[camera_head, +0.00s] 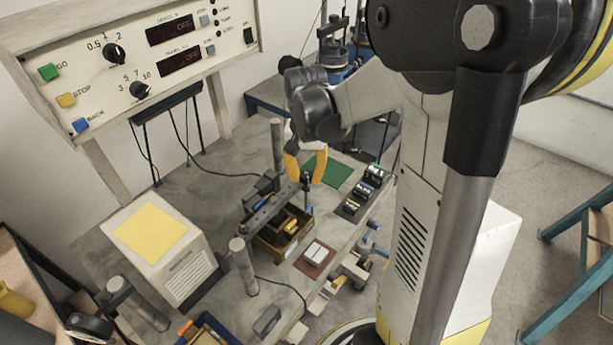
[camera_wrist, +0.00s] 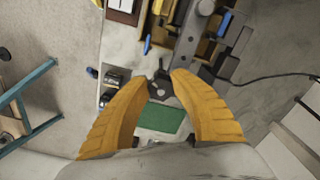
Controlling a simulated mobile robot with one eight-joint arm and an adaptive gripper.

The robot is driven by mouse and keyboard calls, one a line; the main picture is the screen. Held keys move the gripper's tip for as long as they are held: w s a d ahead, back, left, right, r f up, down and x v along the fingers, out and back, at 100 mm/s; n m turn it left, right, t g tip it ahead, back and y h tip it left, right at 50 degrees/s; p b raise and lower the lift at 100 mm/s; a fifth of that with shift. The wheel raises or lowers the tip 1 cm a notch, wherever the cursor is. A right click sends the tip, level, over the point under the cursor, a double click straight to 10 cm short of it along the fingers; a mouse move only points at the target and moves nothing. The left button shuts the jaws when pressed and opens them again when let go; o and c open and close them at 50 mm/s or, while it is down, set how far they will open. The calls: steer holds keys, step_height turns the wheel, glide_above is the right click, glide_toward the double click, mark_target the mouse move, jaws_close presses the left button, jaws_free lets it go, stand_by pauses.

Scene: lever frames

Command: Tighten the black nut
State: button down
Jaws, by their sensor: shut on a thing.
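My gripper (camera_head: 306,182) has yellow fingers that point down at the far right end of a dark metal bar (camera_head: 268,213) on the workbench. In the wrist view my gripper (camera_wrist: 161,80) has its fingertips close on both sides of a small black part, which looks like the black nut (camera_wrist: 161,77). The fingers are shut on it, with a narrow gap that the nut fills. The nut sits at the end of the bar; its threads are hidden. In the head view the nut is small and partly covered by the fingers.
A wooden tray (camera_head: 265,245) with loose parts lies under the bar. Metal posts (camera_head: 243,265) stand around it. A control panel (camera_head: 135,65) is at the upper left.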

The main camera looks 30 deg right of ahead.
mark_target(305, 176)
steer(key=shift+m, duration=1.1)
steer(key=c, duration=1.1)
jaws_free()
steer(key=shift+w+r, duration=0.1)
step_height(305, 176, up, 12)
steer(key=shift+f, duration=0.1)
